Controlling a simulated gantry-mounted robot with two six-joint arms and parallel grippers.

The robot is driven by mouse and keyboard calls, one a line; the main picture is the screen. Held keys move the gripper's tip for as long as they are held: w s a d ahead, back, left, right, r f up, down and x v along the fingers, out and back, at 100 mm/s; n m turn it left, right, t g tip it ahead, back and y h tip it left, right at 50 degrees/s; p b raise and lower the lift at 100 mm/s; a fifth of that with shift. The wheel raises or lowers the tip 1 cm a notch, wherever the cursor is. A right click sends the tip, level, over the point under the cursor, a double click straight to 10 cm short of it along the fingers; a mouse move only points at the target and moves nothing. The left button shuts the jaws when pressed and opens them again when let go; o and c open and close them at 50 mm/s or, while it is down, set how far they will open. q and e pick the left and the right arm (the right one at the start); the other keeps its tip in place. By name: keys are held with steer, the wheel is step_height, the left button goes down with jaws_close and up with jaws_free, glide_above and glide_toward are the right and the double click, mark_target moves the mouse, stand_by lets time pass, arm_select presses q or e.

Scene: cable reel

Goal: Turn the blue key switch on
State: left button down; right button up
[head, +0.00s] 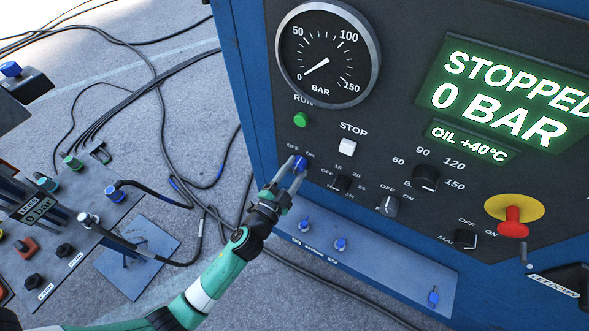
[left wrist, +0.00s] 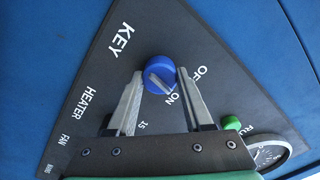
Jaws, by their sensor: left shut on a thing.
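The blue key switch (head: 300,162) is a round knob on the dark panel, below the green RUN button, with OFF and ON printed above it. My left gripper (head: 293,174) reaches it from below, its fingers on either side of the knob and shut on it. In the left wrist view the blue key switch (left wrist: 159,73) sits between the two fingertips of the left gripper (left wrist: 157,82), with a grey bar across its face. I cannot tell for sure which label the bar points to. My right gripper is not in view.
Beside the key are the green RUN button (head: 300,120), the white STOP button (head: 347,147) and several black knobs. A red knob on a yellow disc (head: 513,222) is at right. The gauge (head: 328,54) reads near 0; the display (head: 505,95) says STOPPED, 0 BAR. Cables lie on the ground.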

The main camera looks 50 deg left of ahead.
arm_select(q)
steer(key=shift+m, duration=2.3)
steer(key=shift+c, duration=1.5)
jaws_free()
steer(key=b+v, duration=0.1)
steer(key=v, duration=1)
steer(key=shift+s, duration=0.3)
steer(key=shift+d, duration=0.1)
